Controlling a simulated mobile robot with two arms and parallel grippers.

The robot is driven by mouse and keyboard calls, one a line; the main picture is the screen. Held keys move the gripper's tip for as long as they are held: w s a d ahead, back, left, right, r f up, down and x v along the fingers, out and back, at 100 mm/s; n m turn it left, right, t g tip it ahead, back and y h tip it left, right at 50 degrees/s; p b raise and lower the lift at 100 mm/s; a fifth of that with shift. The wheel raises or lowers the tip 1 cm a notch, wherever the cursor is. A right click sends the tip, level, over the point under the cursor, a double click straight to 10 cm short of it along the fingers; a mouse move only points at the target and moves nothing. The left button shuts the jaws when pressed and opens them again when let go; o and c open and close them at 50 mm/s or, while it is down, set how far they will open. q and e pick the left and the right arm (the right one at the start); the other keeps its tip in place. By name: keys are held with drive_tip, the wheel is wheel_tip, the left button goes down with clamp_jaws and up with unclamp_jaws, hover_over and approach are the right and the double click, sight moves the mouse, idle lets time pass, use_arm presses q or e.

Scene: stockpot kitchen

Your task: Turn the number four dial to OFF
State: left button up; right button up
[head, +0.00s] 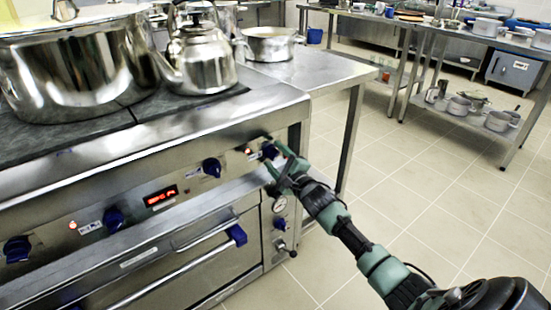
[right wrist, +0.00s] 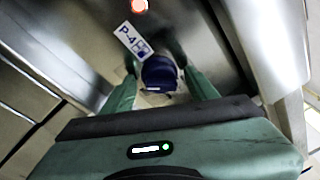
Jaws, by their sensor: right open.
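The number four dial is a blue knob (right wrist: 160,76) beside a white and blue label (right wrist: 133,40) reading P-4, in the right wrist view. In the head view the dial (head: 270,151) is at the right end of the stove's front panel, partly hidden by my gripper. My right gripper (head: 279,166) is open at the panel; in the right wrist view its green fingers (right wrist: 156,66) stand on either side of the knob. I cannot tell whether they touch it. A red lamp (right wrist: 139,6) glows near the label. My left gripper is not in view.
Other blue dials (head: 211,167) and a red display (head: 161,197) line the panel. Below is an oven door with a handle (head: 180,267). A large pot (head: 75,70) and a kettle (head: 203,60) stand on the stove. Tiled floor (head: 420,190) is open at right.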

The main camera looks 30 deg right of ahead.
clamp_jaws()
